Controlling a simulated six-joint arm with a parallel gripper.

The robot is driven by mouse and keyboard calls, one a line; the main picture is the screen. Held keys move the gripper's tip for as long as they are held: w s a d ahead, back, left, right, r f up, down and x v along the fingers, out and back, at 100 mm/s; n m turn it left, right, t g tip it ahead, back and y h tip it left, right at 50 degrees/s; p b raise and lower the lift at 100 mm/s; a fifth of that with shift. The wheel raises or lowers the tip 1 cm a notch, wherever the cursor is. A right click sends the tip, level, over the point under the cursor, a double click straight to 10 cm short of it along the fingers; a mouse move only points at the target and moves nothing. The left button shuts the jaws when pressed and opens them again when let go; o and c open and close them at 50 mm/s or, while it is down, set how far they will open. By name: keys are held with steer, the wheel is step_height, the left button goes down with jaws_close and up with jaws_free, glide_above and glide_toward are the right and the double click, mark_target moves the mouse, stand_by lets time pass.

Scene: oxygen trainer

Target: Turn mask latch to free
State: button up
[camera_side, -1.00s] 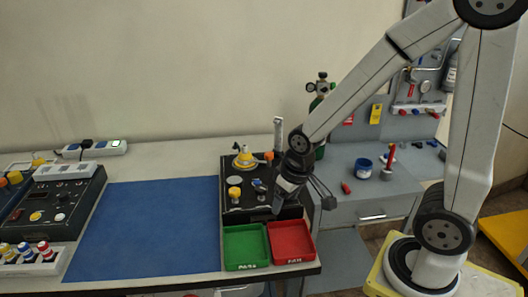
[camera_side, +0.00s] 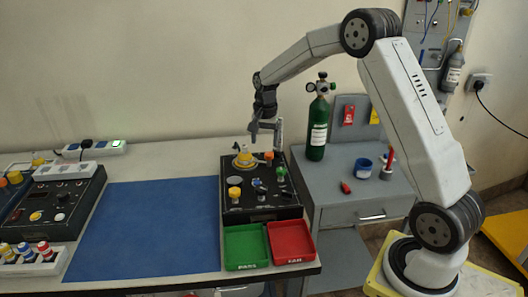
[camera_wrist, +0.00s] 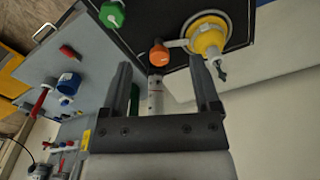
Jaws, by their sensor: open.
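The black trainer panel (camera_side: 232,212) stands on the bench. A yellow mask-like dome (camera_side: 243,158) sits at its back left, also large in the wrist view (camera_wrist: 207,38). An orange knob (camera_side: 269,156) is right beside it and appears in the wrist view (camera_wrist: 160,54), touching or close to the dome's grey rim. No readable label shows which part is the mask latch. My gripper (camera_side: 265,130) is open and empty above the back of the panel. In the wrist view my gripper (camera_wrist: 160,64) has its fingers apart, with the orange knob showing between their tips.
A pale upright tube (camera_side: 279,132) stands close behind the gripper. Green (camera_side: 231,262) and red (camera_side: 309,254) trays lie in front. A green cylinder (camera_side: 317,128) stands right.

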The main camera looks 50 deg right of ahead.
mark_target(269, 154)
steer(key=d+m, duration=0.1)
steer(key=w+d+m, duration=0.1)
steer(key=d, duration=0.3)
steer(key=shift+w+f+m, duration=0.15)
steer(key=shift+w+m, duration=0.25)
steer(key=shift+f, duration=0.1)
steer(key=shift+f, duration=3.8)
jaws_close()
